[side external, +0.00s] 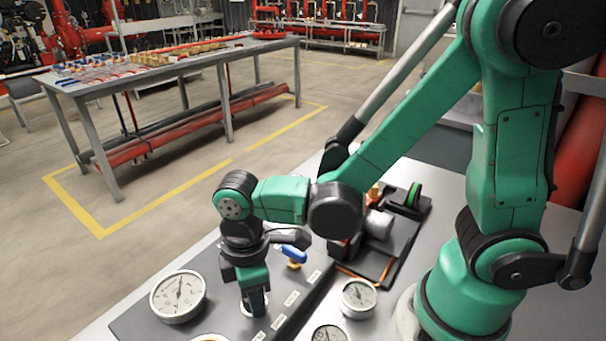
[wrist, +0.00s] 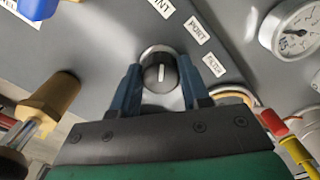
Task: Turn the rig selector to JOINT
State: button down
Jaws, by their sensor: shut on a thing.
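The rig selector (wrist: 160,72) is a round black knob with a white line, on a pale round base in the grey panel. In the wrist view the line stands nearly upright in the picture. Small white labels curve above and right of it: one cut off at the top edge ends in "INT" (wrist: 160,7), and another reads "PORT" (wrist: 197,30). My gripper (wrist: 161,88) is shut on the knob, with one blue-grey finger on each side. In the side view my gripper (side external: 254,296) points down at the panel, and its fingers mostly hide the knob.
A large gauge (side external: 178,296) stands left of my gripper; smaller gauges (side external: 358,297) stand to the right. A blue-handled valve (side external: 291,251) is close behind my gripper. A brass fitting (wrist: 57,95) lies left in the wrist view. A loaded workbench (side external: 170,65) stands beyond open floor.

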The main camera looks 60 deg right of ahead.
jog(key=shift+n, duration=0.6)
jog(key=shift+c, duration=2.1)
grip_release()
jog(key=shift+r, duration=2.8)
jog(key=w+d+r+m+t, duration=0.1)
jog(key=d+r+m+t, duration=0.1)
jog(key=d+m, duration=0.3)
jog(key=d+r+m+t, duration=0.2)
jog(key=d+m+t, duration=0.3)
jog(key=d+m, duration=0.1)
jog(key=shift+w+d+r+m, duration=0.15)
jog(key=shift+w+r+m, duration=0.2)
jog(key=shift+m, duration=0.25)
